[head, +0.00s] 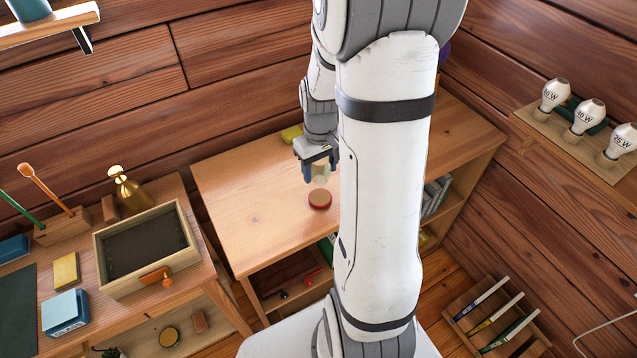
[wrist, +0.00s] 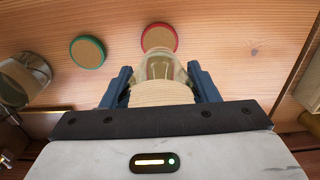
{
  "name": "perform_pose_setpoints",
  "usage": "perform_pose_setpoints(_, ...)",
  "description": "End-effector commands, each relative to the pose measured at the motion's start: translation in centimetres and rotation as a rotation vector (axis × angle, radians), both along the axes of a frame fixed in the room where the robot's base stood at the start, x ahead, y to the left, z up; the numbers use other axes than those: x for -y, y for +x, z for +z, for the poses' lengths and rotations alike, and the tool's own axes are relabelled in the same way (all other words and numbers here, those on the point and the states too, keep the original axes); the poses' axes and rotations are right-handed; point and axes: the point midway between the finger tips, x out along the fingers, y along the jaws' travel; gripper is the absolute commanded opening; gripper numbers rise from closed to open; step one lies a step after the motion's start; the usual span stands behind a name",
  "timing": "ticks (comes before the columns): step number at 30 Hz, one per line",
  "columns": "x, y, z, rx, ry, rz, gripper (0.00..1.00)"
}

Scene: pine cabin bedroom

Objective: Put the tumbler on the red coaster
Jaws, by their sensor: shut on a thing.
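My gripper (head: 319,174) is shut on the tumbler (head: 321,171), a clear glass with a pale band near its top in the wrist view (wrist: 160,93). The fingers of my gripper (wrist: 161,88) press on both its sides. The red coaster (head: 320,203) lies flat on the wooden table, just in front of my gripper in the head view. The red coaster also shows in the wrist view (wrist: 160,33), beyond the tumbler, which covers its near edge. The exact height of the tumbler above the table is hard to tell.
A green-rimmed coaster (wrist: 88,51) lies left of the red one in the wrist view, with another clear glass (wrist: 24,77) farther left. A yellow block (head: 291,132) lies behind my gripper. The table's (head: 245,190) left part is clear.

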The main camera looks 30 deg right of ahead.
Motion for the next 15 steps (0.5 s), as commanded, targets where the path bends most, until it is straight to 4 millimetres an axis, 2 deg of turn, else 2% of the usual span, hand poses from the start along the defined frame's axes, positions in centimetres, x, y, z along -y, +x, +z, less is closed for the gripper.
perform_pose_setpoints(3, 0.0, -0.1, -2.0, -0.003, 0.001, -0.001, 0.29)
perform_pose_setpoints(15, 0.1, 0.0, -6.4, 0.000, 0.000, -0.002, 0.29)
